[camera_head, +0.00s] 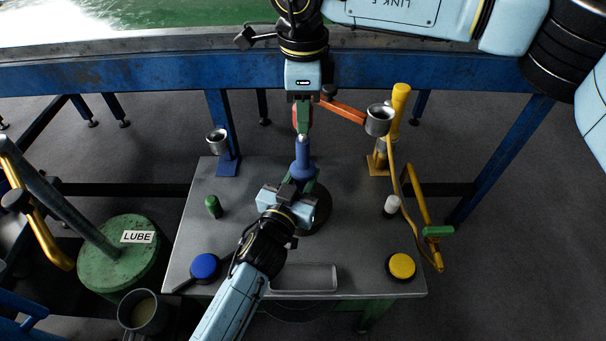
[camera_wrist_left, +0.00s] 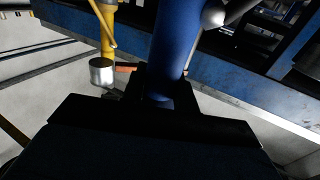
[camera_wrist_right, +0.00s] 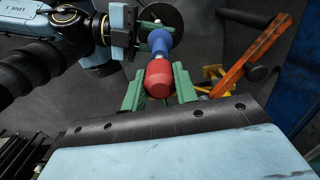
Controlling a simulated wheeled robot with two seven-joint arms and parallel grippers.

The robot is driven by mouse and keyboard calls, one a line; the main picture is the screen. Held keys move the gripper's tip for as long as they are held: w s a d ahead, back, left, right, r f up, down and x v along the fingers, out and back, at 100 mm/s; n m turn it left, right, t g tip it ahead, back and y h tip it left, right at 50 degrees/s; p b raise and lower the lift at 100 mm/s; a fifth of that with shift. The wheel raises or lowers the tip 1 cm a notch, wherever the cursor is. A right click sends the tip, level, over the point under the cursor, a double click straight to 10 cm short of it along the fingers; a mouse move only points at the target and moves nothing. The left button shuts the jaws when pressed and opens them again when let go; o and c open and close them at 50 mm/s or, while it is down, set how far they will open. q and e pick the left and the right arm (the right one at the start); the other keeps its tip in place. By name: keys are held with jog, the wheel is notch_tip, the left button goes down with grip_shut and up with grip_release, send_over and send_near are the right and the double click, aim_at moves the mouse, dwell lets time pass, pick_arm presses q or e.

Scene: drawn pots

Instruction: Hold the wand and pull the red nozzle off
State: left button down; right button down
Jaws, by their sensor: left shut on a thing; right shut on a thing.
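The blue wand (camera_head: 303,165) stands up from my left gripper (camera_head: 297,184), which is shut on its lower part. The wand fills the middle of the left wrist view (camera_wrist_left: 174,45). A bare metal tip (camera_head: 303,137) shows at the wand's upper end. My right gripper (camera_head: 302,112), with green fingers, is shut on the red nozzle (camera_wrist_right: 158,79), just beyond that tip. In the right wrist view the nozzle sits between the fingers, with pale metal between it and the blue wand. I cannot tell whether nozzle and metal tip still touch.
The grey worktable (camera_head: 200,230) carries a blue button (camera_head: 205,267), a yellow button (camera_head: 401,266) and a shallow tray (camera_head: 304,279). A metal cup (camera_head: 379,119) on an orange arm is right of my right gripper. Another cup (camera_head: 217,140) stands left. A green LUBE drum (camera_head: 122,260) is lower left.

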jog(key=shift+r, duration=1.35)
pick_arm(q)
jog(key=c, duration=1)
grip_release()
jog(key=v, duration=1.2)
jog(key=shift+a+f, duration=0.1)
